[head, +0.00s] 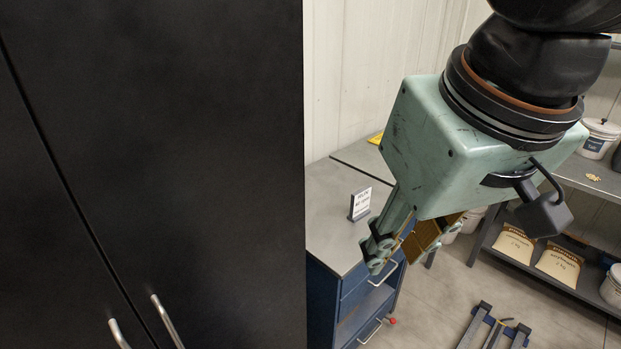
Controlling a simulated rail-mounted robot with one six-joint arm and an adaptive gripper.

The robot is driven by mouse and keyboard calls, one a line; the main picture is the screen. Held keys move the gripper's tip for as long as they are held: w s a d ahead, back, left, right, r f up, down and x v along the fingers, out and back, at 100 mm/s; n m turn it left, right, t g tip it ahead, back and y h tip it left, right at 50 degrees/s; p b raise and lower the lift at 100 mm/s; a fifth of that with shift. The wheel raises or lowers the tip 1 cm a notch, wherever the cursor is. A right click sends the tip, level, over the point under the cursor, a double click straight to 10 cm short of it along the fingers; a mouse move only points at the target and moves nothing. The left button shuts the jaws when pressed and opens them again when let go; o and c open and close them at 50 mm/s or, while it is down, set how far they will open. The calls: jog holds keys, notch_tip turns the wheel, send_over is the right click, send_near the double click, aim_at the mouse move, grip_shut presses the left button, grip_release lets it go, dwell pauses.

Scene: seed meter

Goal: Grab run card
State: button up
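A small white card with dark printed text (362,201), likely the run card, stands upright in a dark holder on the grey top of a blue cabinet (325,225). The print is too small to read fully. My gripper (405,252), pale green with tan pads, hangs in front of the cabinet's right side, to the right of and lower than the card in the picture. Its two fingers are apart, and I see nothing held between them. The card is clear of the gripper in this view.
A tall black cabinet (160,150) with two metal handles fills the left side. Shelves (600,185) with white buckets and paper bags (512,246) stand at the right. A blue-grey frame (490,330) lies on the floor. A yellow item (376,138) lies behind the card.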

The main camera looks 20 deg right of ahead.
jog(key=w+d+r+m+h+p, duration=0.1)
jog(key=w+d+m, duration=0.15)
jog(key=w, duration=0.55)
jog(key=w+d+m+h+p, duration=0.15)
jog(key=w+d, duration=0.25)
jog(key=w, duration=0.4)
jog(key=m+g+h+p, duration=0.2)
jog(key=m+p, duration=0.1)
jog(key=m, duration=0.6)
send_over(361, 190)
jog(key=s+a, duration=0.2)
jog(key=shift+y, duration=0.25)
jog(key=f, duration=2.6)
jog(key=shift+w+a+f, duration=0.2)
jog(key=shift+f, duration=0.15)
jog(key=shift+w+d+f, duration=0.15)
jog(key=shift+w+f, duration=0.1)
jog(key=shift+f, duration=0.25)
jog(key=shift+f, duration=0.1)
jog(key=shift+x, duration=4.2)
jog(key=shift+f, duration=0.1)
